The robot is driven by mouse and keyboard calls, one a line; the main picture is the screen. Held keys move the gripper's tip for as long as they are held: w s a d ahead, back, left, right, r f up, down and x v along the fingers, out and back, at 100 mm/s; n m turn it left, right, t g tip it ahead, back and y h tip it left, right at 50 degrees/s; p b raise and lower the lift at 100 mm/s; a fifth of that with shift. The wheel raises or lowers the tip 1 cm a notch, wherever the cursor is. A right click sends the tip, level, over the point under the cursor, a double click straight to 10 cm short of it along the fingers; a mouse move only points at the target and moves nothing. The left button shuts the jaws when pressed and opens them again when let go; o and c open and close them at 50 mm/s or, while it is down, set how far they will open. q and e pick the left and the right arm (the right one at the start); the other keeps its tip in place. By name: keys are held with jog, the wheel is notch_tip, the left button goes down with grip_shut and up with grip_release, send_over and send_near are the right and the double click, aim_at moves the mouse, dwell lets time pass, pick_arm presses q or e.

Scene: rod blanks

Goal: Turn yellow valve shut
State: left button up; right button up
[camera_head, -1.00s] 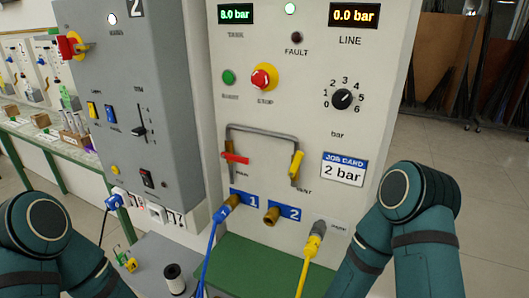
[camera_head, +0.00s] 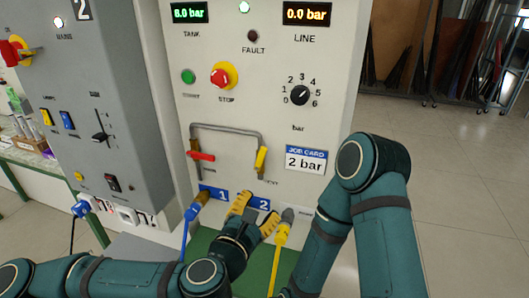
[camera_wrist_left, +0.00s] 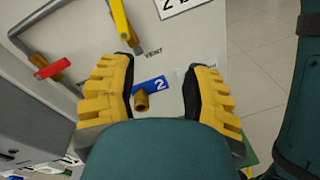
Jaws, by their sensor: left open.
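The yellow valve handle (camera_head: 261,159) sits on the right leg of the grey pipe loop on the panel, near upright with a slight tilt. In the left wrist view the yellow handle (camera_wrist_left: 121,20) is at the top, beyond the left finger. My left gripper (camera_head: 254,213) is open and empty, below the valve and in front of the port labelled 2. Its two yellow-padded fingers (camera_wrist_left: 158,95) stand apart around the view of that brass port (camera_wrist_left: 142,101), with no contact visible. My right gripper is not in view; only my right arm shows.
A red valve handle (camera_head: 202,156) lies level on the pipe's left leg. A blue hose (camera_head: 191,222) is at port 1, and a yellow hose (camera_head: 280,240) hangs right of my left gripper. The job card (camera_head: 306,160) reads 2 bar; the line display (camera_head: 307,13) reads 0.0 bar.

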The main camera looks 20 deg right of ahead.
aim_at(262, 155)
pick_arm(q)
notch_tip(262, 155, up, 5)
jog(key=w+a+n+t, duration=0.2)
jog(key=a+n, duration=0.1)
jog(key=n, duration=0.1)
jog(key=shift+y, duration=0.3)
jog(key=x, duration=0.6)
jog(key=b+x, duration=0.1)
jog(key=x, duration=0.6)
jog(key=shift+d, duration=0.4)
grip_shut()
